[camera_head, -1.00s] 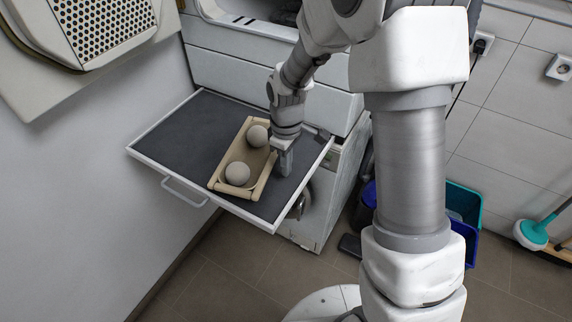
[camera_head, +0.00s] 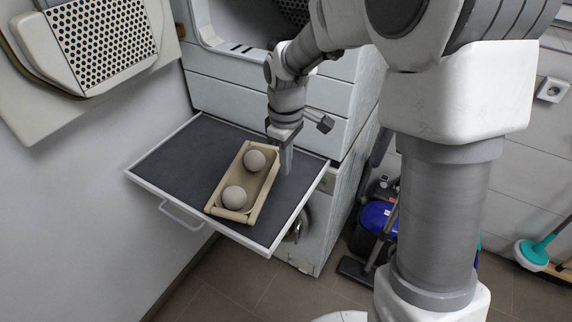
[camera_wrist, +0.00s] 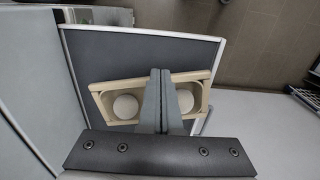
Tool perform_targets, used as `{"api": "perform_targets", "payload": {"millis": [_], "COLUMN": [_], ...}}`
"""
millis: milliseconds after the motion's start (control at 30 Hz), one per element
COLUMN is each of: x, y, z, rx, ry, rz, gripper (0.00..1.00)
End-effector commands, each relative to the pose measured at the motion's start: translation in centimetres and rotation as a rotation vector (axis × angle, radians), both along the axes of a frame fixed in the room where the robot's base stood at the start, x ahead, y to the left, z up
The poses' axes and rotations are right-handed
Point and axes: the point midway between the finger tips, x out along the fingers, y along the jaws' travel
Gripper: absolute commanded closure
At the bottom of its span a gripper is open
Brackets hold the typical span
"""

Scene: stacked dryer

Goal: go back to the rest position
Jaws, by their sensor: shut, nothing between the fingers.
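My gripper (camera_head: 286,160) points down over the right part of the dark pull-out shelf (camera_head: 180,160), just right of a tan wooden tray (camera_head: 225,213) with two pale balls, the far ball (camera_head: 254,160) and the near ball (camera_head: 235,197). The fingers are shut with nothing between them. In the wrist view the closed fingers (camera_wrist: 160,75) hide the middle of the tray (camera_wrist: 100,88), with one ball (camera_wrist: 126,106) left of them and one ball (camera_wrist: 185,101) right. I cannot tell whether the fingers touch the shelf.
The open dryer door (camera_head: 95,45) is at upper left. White drawer fronts (camera_head: 230,98) stand behind the shelf, and a washer (camera_head: 322,225) is below it. Floor in front is clear.

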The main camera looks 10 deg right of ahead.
Motion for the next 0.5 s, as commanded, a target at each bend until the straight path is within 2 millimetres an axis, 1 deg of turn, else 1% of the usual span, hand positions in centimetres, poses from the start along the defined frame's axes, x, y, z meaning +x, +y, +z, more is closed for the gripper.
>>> {"api": "perform_targets", "payload": {"millis": [200,300,367,467,500], "x": [0.0,-0.2,-0.4,-1.4,-2.1], "y": [0.0,-0.2,-0.4,-1.2,-1.6], "z": [0.0,0.4,1.2,3.2,4.1], "rx": [0.0,-0.001,-0.001,-0.002,-0.001], "ry": [0.0,-0.008,-0.022,-0.058,-0.076], "rz": [0.0,-0.012,-0.033,-0.094,-0.127], "gripper": [1.0,1.0,1.0,1.0,1.0]}}
